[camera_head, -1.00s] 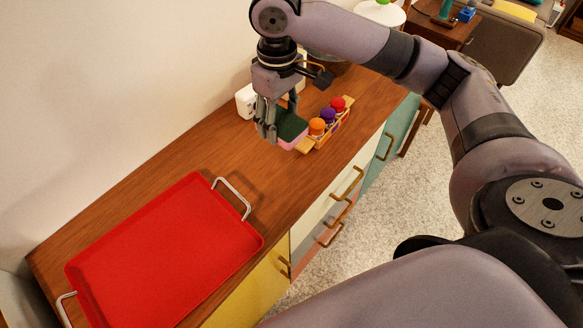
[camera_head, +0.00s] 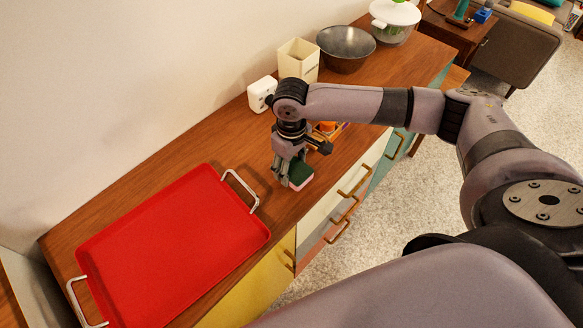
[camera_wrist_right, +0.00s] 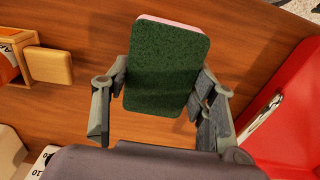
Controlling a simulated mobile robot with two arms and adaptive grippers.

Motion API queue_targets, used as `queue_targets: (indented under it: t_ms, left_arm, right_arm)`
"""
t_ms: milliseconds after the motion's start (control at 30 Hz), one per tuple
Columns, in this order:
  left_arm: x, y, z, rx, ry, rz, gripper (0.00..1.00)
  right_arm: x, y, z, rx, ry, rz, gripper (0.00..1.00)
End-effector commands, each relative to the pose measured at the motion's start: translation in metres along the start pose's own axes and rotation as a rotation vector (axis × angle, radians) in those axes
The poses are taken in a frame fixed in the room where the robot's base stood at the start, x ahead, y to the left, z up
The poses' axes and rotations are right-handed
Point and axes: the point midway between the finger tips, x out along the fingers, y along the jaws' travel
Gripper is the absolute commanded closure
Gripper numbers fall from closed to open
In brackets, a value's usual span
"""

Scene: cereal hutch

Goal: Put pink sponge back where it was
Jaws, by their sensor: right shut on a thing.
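The pink sponge (camera_head: 300,175) has a dark green scouring face and a pink side. In the head view it is at my right gripper (camera_head: 284,178), low over the wooden sideboard top, between the red tray and the small wooden box. In the right wrist view the sponge (camera_wrist_right: 168,68) shows its green face, with a pink strip along its top edge. My right gripper's fingers (camera_wrist_right: 160,105) stand on both sides of it and are shut on it. Whether the sponge touches the wood is hard to tell. My left gripper is not in view.
A red tray (camera_head: 175,245) with metal handles lies to the left. The wooden box (camera_head: 326,132) with an orange ball is partly behind my arm. A white timer (camera_head: 261,94), cream holder (camera_head: 298,60), dark bowl (camera_head: 346,48) and lidded pot (camera_head: 394,22) stand farther back.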

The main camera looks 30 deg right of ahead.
Motion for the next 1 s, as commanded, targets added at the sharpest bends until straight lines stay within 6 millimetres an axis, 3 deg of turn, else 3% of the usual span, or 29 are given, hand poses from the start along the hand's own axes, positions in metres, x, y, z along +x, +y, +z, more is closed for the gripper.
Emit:
queue_targets:
  t_ms: [133, 500, 533, 800, 1000]
  left_arm:
    - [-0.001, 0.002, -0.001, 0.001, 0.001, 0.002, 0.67]
    - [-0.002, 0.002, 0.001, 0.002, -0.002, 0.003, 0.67]
    - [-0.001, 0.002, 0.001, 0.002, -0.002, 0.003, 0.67]
    - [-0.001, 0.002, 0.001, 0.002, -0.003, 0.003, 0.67]
    - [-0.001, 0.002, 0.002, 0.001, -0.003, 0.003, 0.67]
  right_arm:
    - [0.015, 0.000, 0.000, 0.000, 0.000, 0.001, 0.73]
    - [0.019, 0.000, 0.000, 0.001, 0.000, 0.000, 0.73]
    - [0.019, 0.000, 0.000, 0.000, 0.001, 0.000, 0.46]
    - [0.018, 0.000, 0.000, 0.000, 0.001, 0.000, 0.28]
    - [0.018, 0.000, 0.000, 0.001, 0.001, 0.001, 0.27]
